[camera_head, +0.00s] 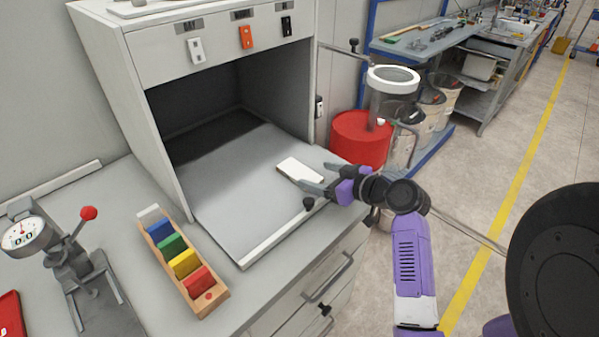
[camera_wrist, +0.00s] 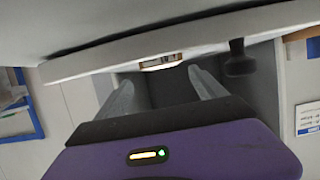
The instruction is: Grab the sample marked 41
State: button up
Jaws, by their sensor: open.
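A flat white panel (camera_head: 298,171), probably the sample, lies on the grey pull-out bed (camera_head: 240,185) near its right front edge. No number on it is readable. My gripper (camera_head: 315,175) is open, just right of the panel, with its fingers pointing towards it. I cannot tell whether the fingers touch it. In the wrist view, my open gripper (camera_wrist: 160,77) has nothing clearly between its fingers. A small pale strip, likely the panel's end (camera_wrist: 160,62), shows beyond the fingertips at the bed's raised edge (camera_wrist: 90,62).
A black knob (camera_head: 308,203) stands at the bed's front edge, close to the gripper; it also shows in the wrist view (camera_wrist: 239,58). A wooden rack (camera_head: 213,299) of coloured plates and a dial gauge press (camera_head: 72,262) stand left. The cabinet (camera_head: 160,120) encloses the bed's back.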

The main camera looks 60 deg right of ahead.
aim_at(300, 172)
jog(key=shift+a+p+x, duration=0.2)
jog(key=shift+p+x, duration=0.2)
jog(key=shift+x, duration=1.1)
jog(key=shift+a+p+x, duration=0.2)
jog(key=shift+p+x, duration=0.2)
jog(key=shift+x, duration=1.1)
jog(key=shift+f, duration=0.15)
jog(key=shift+c, duration=0.2)
jog(key=c, duration=1.5)
